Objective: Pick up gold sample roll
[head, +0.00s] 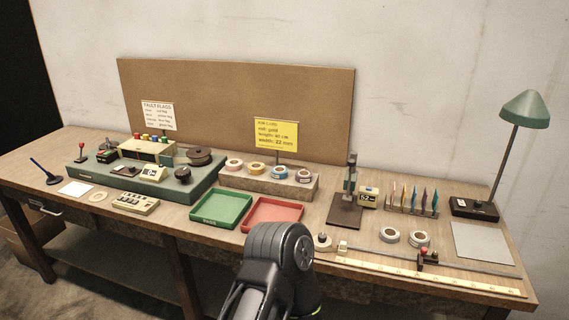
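Several small tape rolls stand in a row on a grey block at the back middle of the bench. The one second from left (256,169) has a gold-yellow look and seems to be the gold sample roll. Beside it are an orange-brown centred roll (234,164), a blue one (280,172) and a pinkish-red one (303,176). A yellow job card (276,134) behind them appears to read gold, with a length and a width in mm. Neither gripper shows. A dark link of one of my arms rises at the bottom middle, well in front of the rolls.
A green tray (221,222) and a red tray (254,228) lie in front of the block. A green winding machine (130,181) stands at left, a black stand (347,212) at right. Two pale rolls (390,235) (419,238) lie near a long ruler (430,273). A lamp stands far right.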

